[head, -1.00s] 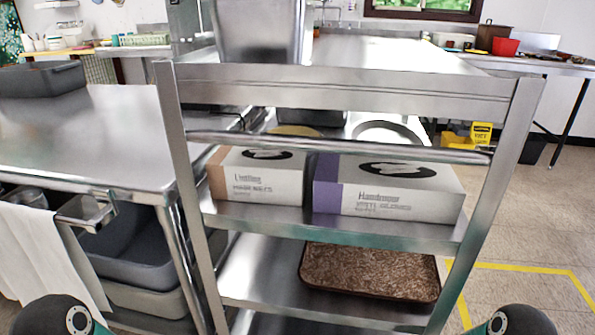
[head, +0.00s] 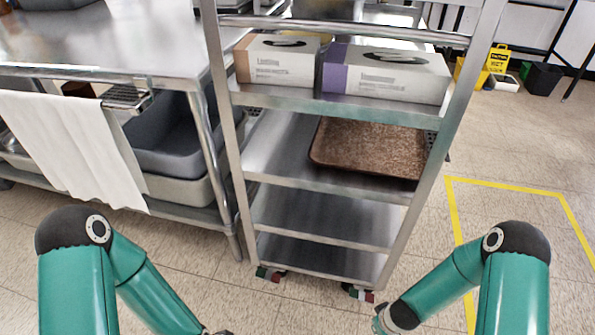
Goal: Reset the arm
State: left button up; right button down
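My two teal arms show at the bottom of the head view, the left arm (head: 75,285) at lower left and the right arm (head: 515,285) at lower right. Both bend at dark elbow joints, with their forearms angled inward and down. The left forearm runs out of the bottom edge, so my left gripper is out of sight. The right forearm ends near a dark wrist part low in the picture, and no fingers of my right gripper can be made out. Nothing is seen held.
A steel shelf cart (head: 341,199) stands ahead, carrying two glove boxes (head: 278,62) and a brown tray (head: 368,149). A steel table (head: 110,40) with a white towel (head: 75,145) and grey tubs (head: 175,140) is at left. Floor at right is open, marked by yellow tape (head: 505,187).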

jog(key=s+a+r+m+g+y, duration=0.1)
jog(key=s+a+r+m+y, duration=0.2)
jog(key=s+a+r+m, duration=0.55)
notch_tip(320, 180, up, 27)
jog(key=s+a+n+p, duration=0.1)
jog(key=a+n+p, duration=0.1)
jog(key=p, duration=2.7)
jog(key=shift+r, duration=0.15)
